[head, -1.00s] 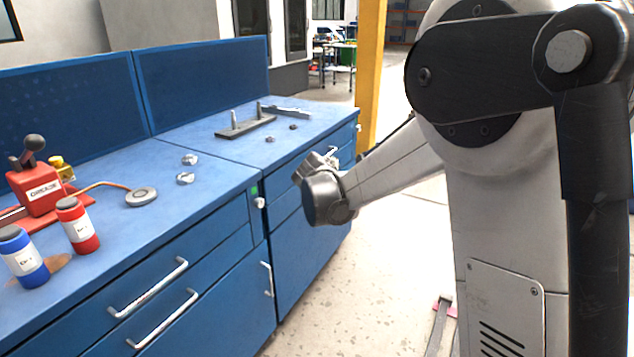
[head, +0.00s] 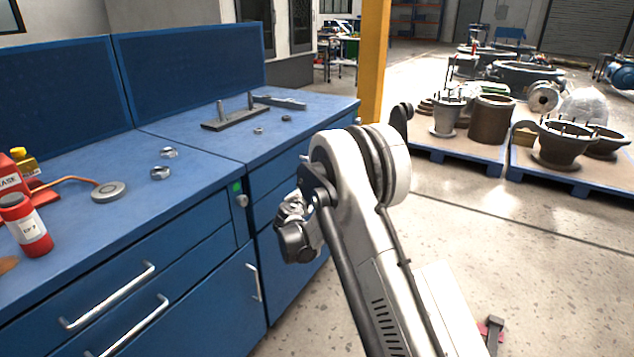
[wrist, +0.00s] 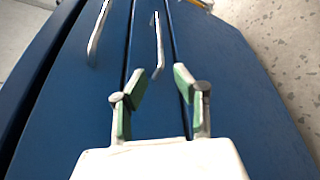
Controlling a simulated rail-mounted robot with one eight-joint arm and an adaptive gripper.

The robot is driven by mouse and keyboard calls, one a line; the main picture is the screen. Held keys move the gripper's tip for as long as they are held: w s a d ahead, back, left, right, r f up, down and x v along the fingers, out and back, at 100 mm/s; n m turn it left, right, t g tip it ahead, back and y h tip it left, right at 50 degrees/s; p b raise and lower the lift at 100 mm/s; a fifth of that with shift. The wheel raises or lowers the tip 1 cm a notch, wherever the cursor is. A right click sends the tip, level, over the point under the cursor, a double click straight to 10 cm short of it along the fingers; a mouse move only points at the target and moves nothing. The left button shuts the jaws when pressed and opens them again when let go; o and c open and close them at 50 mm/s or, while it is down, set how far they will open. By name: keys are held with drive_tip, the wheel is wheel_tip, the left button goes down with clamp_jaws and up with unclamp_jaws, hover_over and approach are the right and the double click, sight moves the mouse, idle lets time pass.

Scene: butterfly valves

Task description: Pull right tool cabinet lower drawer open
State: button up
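The right tool cabinet (head: 290,284) is the blue right-hand part of the workbench; my arm hides its drawer handles in the head view. In the wrist view, the lower drawer (wrist: 150,88) appears as the middle blue strip between two dark seams, with a pale bar handle (wrist: 158,45). The upper drawer's handle (wrist: 98,32) is to its left. Both drawers look shut. My gripper (wrist: 160,98) is open and empty, its green-padded fingers either side of the lower drawer strip. The head view shows my gripper (head: 293,215) near the cabinet front.
The left cabinet has two drawer handles (head: 110,297) and a vertical door handle (head: 254,282). A grey fixture (head: 237,121) and small metal parts lie on the worktop. Pallets (head: 455,152) with valve parts stand behind at right. The floor right of my arm is largely open.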

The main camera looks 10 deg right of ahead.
drive_tip(key=b+x, duration=0.3)
drive_tip(key=x, duration=1)
drive_tip(key=shift+d, duration=0.1)
clamp_jaws()
